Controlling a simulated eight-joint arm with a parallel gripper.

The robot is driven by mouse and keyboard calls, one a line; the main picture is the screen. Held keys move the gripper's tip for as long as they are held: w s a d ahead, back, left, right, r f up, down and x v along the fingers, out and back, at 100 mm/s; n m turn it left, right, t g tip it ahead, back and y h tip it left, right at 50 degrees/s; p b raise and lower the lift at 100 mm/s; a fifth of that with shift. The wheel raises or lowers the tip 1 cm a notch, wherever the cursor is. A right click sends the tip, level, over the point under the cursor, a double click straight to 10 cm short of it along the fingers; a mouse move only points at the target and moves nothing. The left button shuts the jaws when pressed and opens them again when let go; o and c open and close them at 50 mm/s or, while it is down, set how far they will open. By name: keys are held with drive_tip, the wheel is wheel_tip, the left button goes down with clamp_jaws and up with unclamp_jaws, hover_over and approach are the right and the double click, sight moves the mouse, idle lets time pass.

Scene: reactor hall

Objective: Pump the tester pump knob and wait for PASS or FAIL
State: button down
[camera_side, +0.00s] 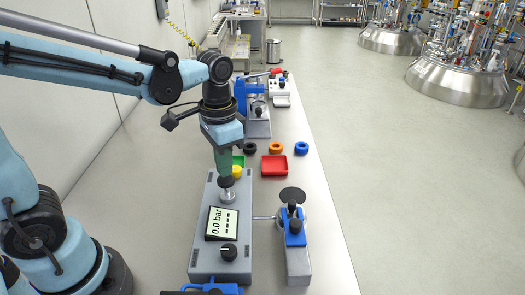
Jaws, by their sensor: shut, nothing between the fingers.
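The grey tester box (203,262) lies on the bench, with a tilted display (222,223) that reads 0.0 bar above a row of dashes. The pump knob (228,196) stands at the far end of the box, a silver piece with a dark top. My gripper (225,181) is shut and points down right over the knob. I cannot tell whether the fingertips touch the knob. A black dial (229,251) with a white mark sits below the display.
A blue and grey clamp stand (295,240) with a black disc is right of the tester, joined by a thin rod. The right bench edge is close to the stand.

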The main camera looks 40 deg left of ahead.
sight(225, 179)
drive_tip(key=shift+f, duration=2.05)
drive_tip(key=shift+r, duration=2.2)
drive_tip(key=shift+f, duration=0.2)
drive_tip(key=shift+f, duration=2)
drive_tip(key=shift+r, duration=2.25)
